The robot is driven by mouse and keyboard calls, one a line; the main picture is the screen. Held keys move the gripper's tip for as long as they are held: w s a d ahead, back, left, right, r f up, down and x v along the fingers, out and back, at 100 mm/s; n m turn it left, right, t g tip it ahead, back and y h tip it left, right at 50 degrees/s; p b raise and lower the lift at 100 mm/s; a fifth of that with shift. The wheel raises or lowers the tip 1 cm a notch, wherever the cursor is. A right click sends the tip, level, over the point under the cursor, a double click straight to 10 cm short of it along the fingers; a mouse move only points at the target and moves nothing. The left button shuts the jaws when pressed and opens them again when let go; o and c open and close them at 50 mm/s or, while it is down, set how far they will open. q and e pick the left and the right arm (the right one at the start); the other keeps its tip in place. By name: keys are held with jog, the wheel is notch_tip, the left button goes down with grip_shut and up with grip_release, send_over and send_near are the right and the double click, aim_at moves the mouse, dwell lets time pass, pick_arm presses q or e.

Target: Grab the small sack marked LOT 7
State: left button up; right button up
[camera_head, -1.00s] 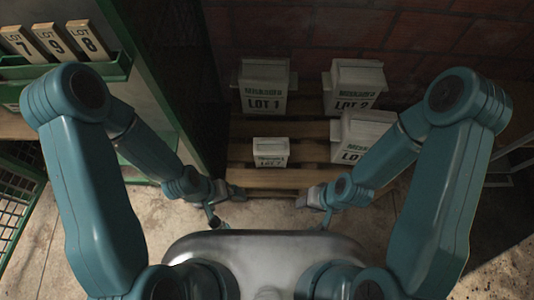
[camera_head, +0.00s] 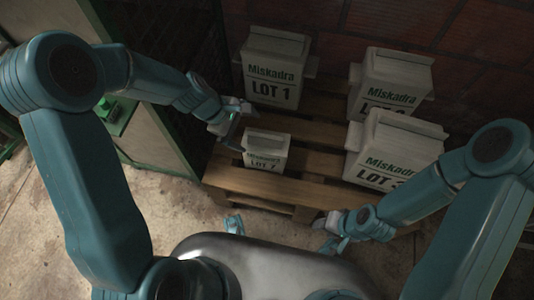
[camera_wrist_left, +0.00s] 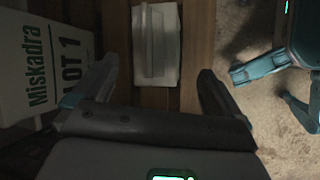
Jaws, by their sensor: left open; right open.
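The small whitish sack marked LOT 7 (camera_head: 266,150) stands upright on the front left of a wooden pallet (camera_head: 300,187). My left gripper (camera_head: 236,128) is open, just to the upper left of the small sack and apart from it in the head view. In the left wrist view the top of the small sack (camera_wrist_left: 156,45) lies ahead, between the lines of the two open fingers (camera_wrist_left: 158,88). Nothing is between the fingers. My right gripper (camera_head: 333,232) is open and empty, low in front of the pallet's right part.
Bigger Miskadra sacks stand on the pallet: LOT 1 (camera_head: 274,72) behind the small sack, another (camera_head: 390,85) at the back right, and one (camera_head: 395,150) at the front right. A brick wall (camera_head: 350,22) closes the back.

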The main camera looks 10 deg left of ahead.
pick_arm(q)
jog(key=b, duration=0.2)
send_near(266, 145)
jog(key=x, duration=0.3)
jog(key=b+x, duration=0.2)
jog(key=x, duration=0.3)
jog(key=shift+s+f+b, duration=0.15)
jog(key=shift+f+b, duration=0.05)
jog(key=shift+b, duration=0.15)
jog(key=shift+d, duration=0.15)
jog(key=shift+r, duration=0.1)
jog(key=shift+c, duration=0.7)
grip_shut()
